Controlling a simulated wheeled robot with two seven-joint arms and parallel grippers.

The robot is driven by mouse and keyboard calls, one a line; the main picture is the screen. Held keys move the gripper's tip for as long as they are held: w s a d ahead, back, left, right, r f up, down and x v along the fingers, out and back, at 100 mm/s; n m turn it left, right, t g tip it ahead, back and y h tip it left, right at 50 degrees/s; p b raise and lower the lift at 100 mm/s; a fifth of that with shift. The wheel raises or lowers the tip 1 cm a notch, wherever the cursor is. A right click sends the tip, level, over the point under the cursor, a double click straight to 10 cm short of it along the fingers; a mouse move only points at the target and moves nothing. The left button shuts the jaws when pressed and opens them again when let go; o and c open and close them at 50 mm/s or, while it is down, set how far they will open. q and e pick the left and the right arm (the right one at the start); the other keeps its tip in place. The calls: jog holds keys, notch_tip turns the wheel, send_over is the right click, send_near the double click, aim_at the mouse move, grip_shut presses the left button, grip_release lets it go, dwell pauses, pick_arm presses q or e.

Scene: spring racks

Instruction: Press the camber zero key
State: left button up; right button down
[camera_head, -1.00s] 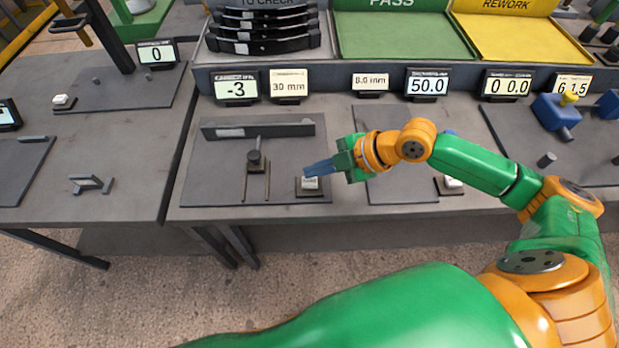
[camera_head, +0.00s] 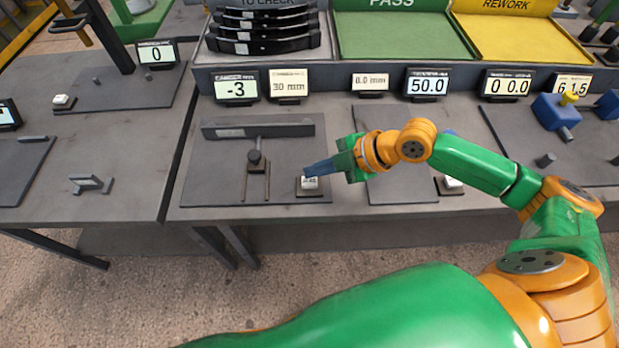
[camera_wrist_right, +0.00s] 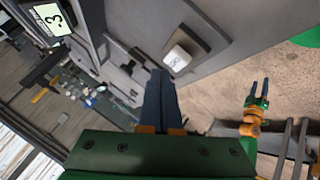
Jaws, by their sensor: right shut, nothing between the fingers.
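The camber zero key is a small white key (camera_head: 309,183) on a dark square base at the front of the gauge plate; it also shows in the right wrist view (camera_wrist_right: 178,57). The display behind this plate (camera_head: 236,87) reads -3. My right gripper (camera_head: 307,171) is shut and empty, its blue fingertips right by the key's far edge in the head view. In the right wrist view the fingertips (camera_wrist_right: 160,74) lie just beside the key; I cannot tell whether they touch. My left gripper (camera_wrist_right: 258,92) shows only in the right wrist view, fingers apart.
On the same plate stand a dark bar (camera_head: 258,127) and a slider post (camera_head: 255,160) left of the key. Another white key (camera_head: 452,183) lies to the right, beyond my gripper. A rack of black springs (camera_head: 265,30) and green (camera_head: 400,35) and yellow (camera_head: 520,38) trays stand behind.

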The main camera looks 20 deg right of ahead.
aim_at(315, 181)
jog(key=shift+f, duration=0.15)
jog(key=shift+f, duration=0.25)
jog(key=shift+f+b, duration=0.5)
jog(key=shift+f, duration=0.05)
dwell(0.6)
jog(key=shift+r+p, duration=0.95)
jog(key=shift+r, duration=0.05)
notch_tip(315, 181, up, 5)
jog(key=p, duration=0.5)
jog(key=shift+r, duration=0.1)
